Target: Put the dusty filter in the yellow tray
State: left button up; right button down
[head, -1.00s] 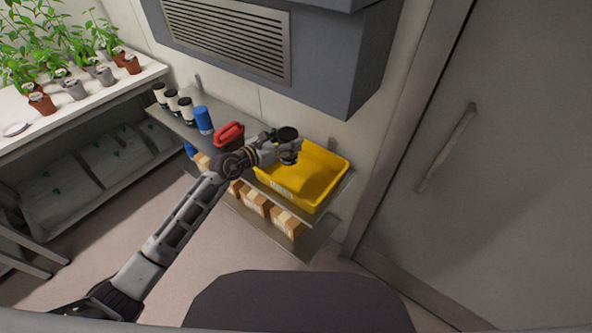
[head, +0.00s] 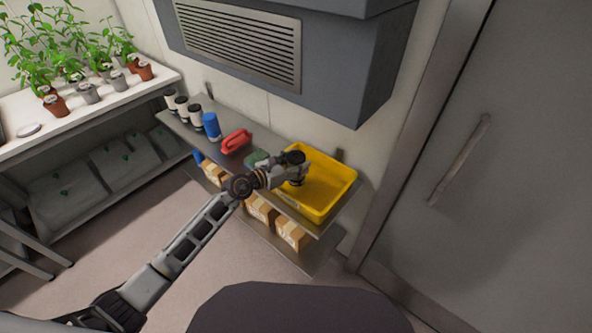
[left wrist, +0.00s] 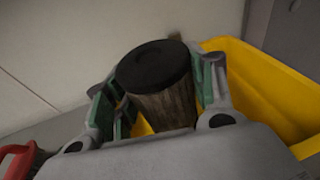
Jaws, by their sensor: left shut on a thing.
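The dusty filter (left wrist: 165,90) is a grey-brown ribbed cylinder with a black cap, and it stands roughly upright in the left wrist view. My left gripper (left wrist: 158,105) is shut on it, with green-padded fingers on both sides. In the head view the filter's dark top (head: 293,157) shows at my left gripper (head: 292,170). The yellow tray (head: 338,187) sits on the shelf's right end. Gripper and filter appear over the tray's left part; the filter's lower end is hidden by the gripper in the wrist view. My right gripper is not in view.
The metal shelf (head: 180,125) also holds a red-handled item (head: 236,141), a blue can (head: 211,126) and several white jars with black lids. Cardboard boxes (head: 290,234) stand on the lower shelf. A grey wall unit (head: 330,60) overhangs the shelf. A door is at right.

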pick_arm(q)
notch_tip(320, 180, down, 2)
jog(key=shift+f+b, duration=0.1)
jog(key=shift+b, duration=0.25)
jog(key=shift+f, duration=0.6)
jog(key=o, duration=0.7)
jog(key=shift+f, duration=0.1)
jog(key=shift+c, duration=0.2)
jog(key=o, duration=0.4)
jog(key=shift+o, duration=0.2)
jog(key=shift+r, duration=0.2)
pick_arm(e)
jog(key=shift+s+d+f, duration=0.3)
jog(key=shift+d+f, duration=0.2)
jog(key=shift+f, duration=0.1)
